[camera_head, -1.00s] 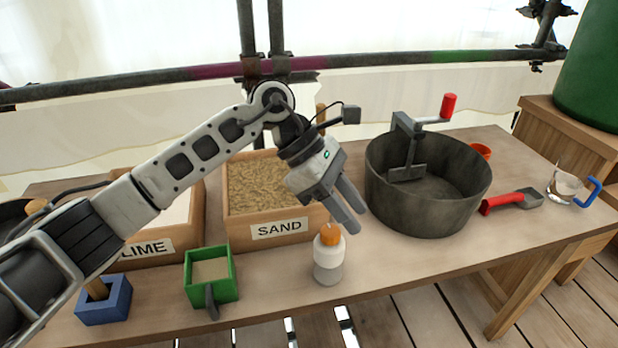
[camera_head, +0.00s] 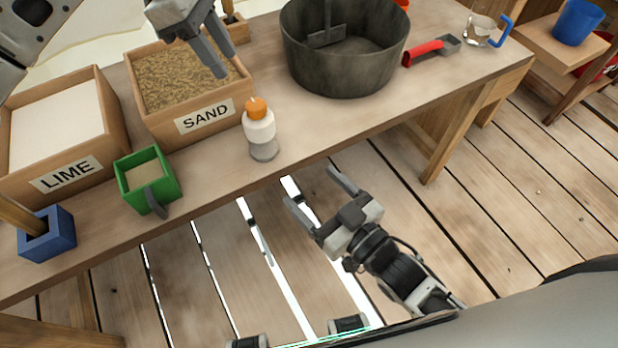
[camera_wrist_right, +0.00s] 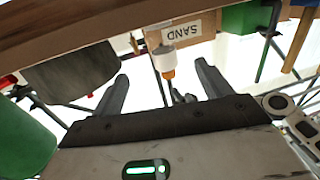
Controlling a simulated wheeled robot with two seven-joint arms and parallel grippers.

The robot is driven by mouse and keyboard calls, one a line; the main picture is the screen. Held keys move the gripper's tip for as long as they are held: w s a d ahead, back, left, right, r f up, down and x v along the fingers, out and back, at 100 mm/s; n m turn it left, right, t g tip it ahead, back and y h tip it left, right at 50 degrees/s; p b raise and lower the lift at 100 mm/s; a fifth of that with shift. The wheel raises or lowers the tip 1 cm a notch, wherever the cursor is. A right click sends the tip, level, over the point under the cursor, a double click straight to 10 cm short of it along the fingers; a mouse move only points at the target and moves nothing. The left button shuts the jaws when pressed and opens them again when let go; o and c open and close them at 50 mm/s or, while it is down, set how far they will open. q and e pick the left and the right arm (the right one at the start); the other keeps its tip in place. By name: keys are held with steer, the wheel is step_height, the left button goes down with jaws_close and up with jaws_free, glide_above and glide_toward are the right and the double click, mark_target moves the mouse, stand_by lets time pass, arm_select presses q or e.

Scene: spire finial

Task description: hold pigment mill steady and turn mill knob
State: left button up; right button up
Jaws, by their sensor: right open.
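The pigment mill, a small white bottle-like body with a grey lower part (camera_head: 260,138), stands upright near the table's front edge. Its orange mill knob (camera_head: 256,108) is on top. My left gripper (camera_head: 226,66) is open and empty above the sand box, up and left of the mill and apart from it. My right gripper (camera_head: 312,185) is open and empty in front of the table, below and right of the mill. In the right wrist view the mill (camera_wrist_right: 164,38) appears upside down, beyond and between my open fingers (camera_wrist_right: 162,72).
The sand box (camera_head: 205,121) and lime box (camera_head: 66,174) stand behind and left. A green box (camera_head: 146,178) and blue block (camera_head: 47,234) are at the front left. A large dark pot (camera_head: 345,75) and red-handled scoop (camera_head: 424,52) are to the right. Table around the mill is clear.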

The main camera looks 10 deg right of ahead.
mark_target(271, 147)
steer(key=x, duration=1.6)
steer(key=shift+s+a+r, duration=0.1)
steer(key=shift+r, duration=0.1)
